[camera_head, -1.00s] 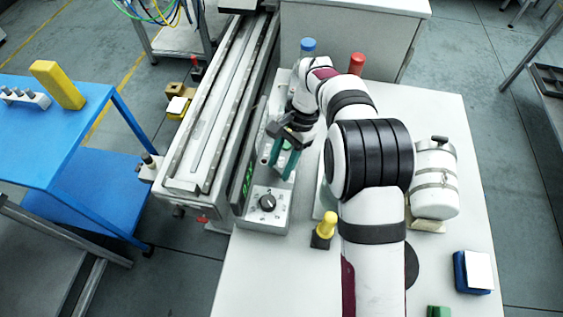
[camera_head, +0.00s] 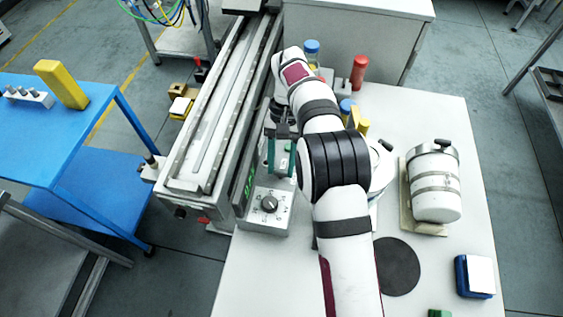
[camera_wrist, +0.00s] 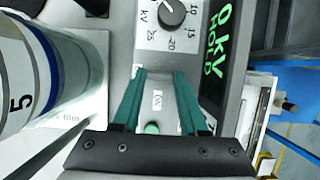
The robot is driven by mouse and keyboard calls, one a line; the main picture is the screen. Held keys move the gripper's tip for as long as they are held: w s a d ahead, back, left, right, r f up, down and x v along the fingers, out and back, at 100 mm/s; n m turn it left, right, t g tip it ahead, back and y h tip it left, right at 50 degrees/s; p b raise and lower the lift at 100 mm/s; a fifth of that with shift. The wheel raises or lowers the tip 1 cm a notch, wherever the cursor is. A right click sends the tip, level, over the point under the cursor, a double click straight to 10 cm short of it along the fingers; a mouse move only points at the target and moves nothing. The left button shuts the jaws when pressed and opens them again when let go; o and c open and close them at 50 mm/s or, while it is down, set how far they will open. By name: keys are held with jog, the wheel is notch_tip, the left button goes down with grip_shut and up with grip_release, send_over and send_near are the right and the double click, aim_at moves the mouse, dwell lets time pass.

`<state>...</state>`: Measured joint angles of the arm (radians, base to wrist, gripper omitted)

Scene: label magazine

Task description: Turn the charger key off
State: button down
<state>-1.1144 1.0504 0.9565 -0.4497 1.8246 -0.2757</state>
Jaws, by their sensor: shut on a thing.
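The charger box (camera_head: 262,217) stands beside the long rail, with a dark round dial (camera_head: 268,203) on its front panel. The dial also shows in the wrist view (camera_wrist: 172,12), with a kV scale around it. My gripper (camera_head: 279,171) is over the box, behind the dial in the head view.
A large cylinder marked 5 (camera_wrist: 25,75) is close beside my gripper in the wrist view. The long rail (camera_head: 210,115) runs along the box's left. A strapped white canister (camera_head: 434,190) and a blue block (camera_head: 474,275) stand on the right.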

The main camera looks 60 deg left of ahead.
dwell(0.5)
jog(key=shift+c, duration=2.2)
grip_release()
jog(key=v, duration=0.7)
jog(key=shift+r, duration=0.25)
jog(key=shift+a, duration=0.1)
